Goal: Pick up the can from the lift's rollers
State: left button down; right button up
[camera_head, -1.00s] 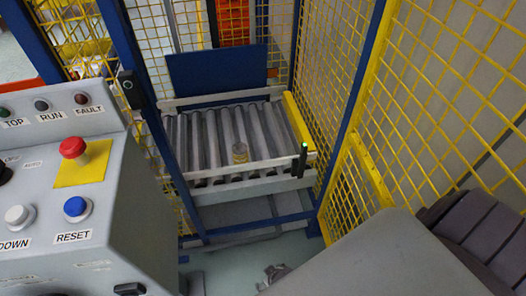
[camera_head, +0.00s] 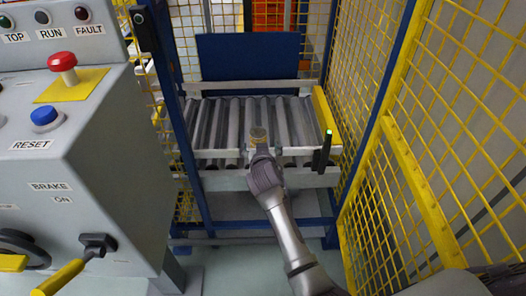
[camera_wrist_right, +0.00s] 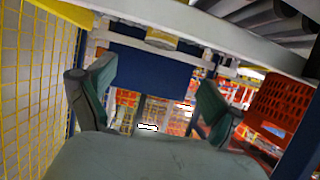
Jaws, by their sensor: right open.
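The can (camera_head: 258,134), small with a yellowish top, stands on the grey rollers (camera_head: 213,124) of the lift, near their front edge. My right gripper (camera_head: 261,158) is just in front of it at the front rail, its fingertips hard to make out there. In the right wrist view the two fingers of my right gripper (camera_wrist_right: 150,92) are spread wide with nothing between them. A yellowish patch at the rail in that view may be the can, partly hidden. My left gripper is not in view.
A yellow mesh fence (camera_head: 420,130) stands close on the right. A control panel (camera_head: 90,190) with buttons and a yellow-handled lever stands on the left. A blue plate (camera_head: 248,57) is behind the rollers. A dark post with a green light (camera_head: 325,150) rises at the front right corner.

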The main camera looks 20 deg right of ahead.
jog(key=b, duration=0.2)
send_near(258, 133)
jog(key=x, duration=0.4)
jog(key=shift+w+d+f, duration=0.15)
jog(key=shift+w+f, duration=0.05)
jog(key=shift+w+d+f, duration=0.1)
jog(key=shift+w, duration=0.2)
jog(key=shift+w+f+b, duration=0.1)
jog(key=shift+w+b, duration=0.15)
jog(key=shift+b, duration=0.1)
jog(key=shift+b+x, duration=0.6)
jog(key=shift+x, duration=0.5)
jog(key=b+x, duration=0.1)
jog(key=x, duration=0.1)
jog(key=shift+w+d+f, duration=0.1)
jog(key=shift+w+f, duration=0.1)
jog(key=shift+w, duration=0.1)
jog(key=c, duration=1.5)
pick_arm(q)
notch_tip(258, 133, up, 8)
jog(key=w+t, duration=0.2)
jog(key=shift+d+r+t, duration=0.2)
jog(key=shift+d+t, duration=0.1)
pick_arm(e)
jog(key=shift+r, duration=0.15)
jog(key=shift+c, duration=0.2)
